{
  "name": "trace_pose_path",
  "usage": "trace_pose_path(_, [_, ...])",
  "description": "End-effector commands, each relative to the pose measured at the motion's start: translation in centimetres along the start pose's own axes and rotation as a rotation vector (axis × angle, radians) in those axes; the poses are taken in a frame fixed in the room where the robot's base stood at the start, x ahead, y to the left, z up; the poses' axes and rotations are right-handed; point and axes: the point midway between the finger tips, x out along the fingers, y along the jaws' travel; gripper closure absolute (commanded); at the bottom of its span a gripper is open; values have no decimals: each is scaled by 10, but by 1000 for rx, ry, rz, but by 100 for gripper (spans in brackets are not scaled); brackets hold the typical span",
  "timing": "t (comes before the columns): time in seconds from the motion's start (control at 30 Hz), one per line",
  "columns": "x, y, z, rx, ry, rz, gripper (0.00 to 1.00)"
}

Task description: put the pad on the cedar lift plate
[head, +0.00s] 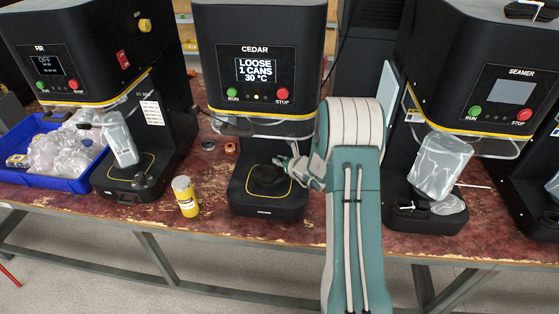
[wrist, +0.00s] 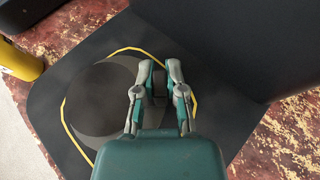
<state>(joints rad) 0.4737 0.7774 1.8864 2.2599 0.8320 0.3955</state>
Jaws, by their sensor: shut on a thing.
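The cedar machine's black base (head: 267,206) has a yellow outline around its round lift plate. The wrist view shows the dark grey round lift plate (wrist: 132,66) inside this outline, with a darker round area over much of it. My gripper (head: 283,163) is low over the right side of the plate. In the wrist view my gripper (wrist: 160,74) is shut on a dark piece, the pad (wrist: 159,88), which shows narrowly between the fingers. Black on black hides the pad's outline, and I cannot tell whether it touches the plate.
A yellow can (head: 186,197) stands left of the cedar base. The cedar machine's dark body (head: 262,25) rises behind and above it. A blue bin (head: 50,178) of clear pouches is at far left. The seamer (head: 480,90) stands right, with a grey pouch (head: 440,163) in front.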

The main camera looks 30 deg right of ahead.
Motion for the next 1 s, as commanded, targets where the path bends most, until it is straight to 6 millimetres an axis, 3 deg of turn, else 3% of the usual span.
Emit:
trace_pose_path(0.1, [1, 0, -2, 1, 1, 0, 100])
trace_pose_path(0.13, [1, 0, -2, 1, 1, 0, 72])
trace_pose_path(0.2, [1, 0, -2, 1, 1, 0, 51])
trace_pose_path(0.63, [-5, 0, 1, 1, 0, -1, 51])
trace_pose_path(1.0, [-76, -1, 1, 2, -1, -3, 51])
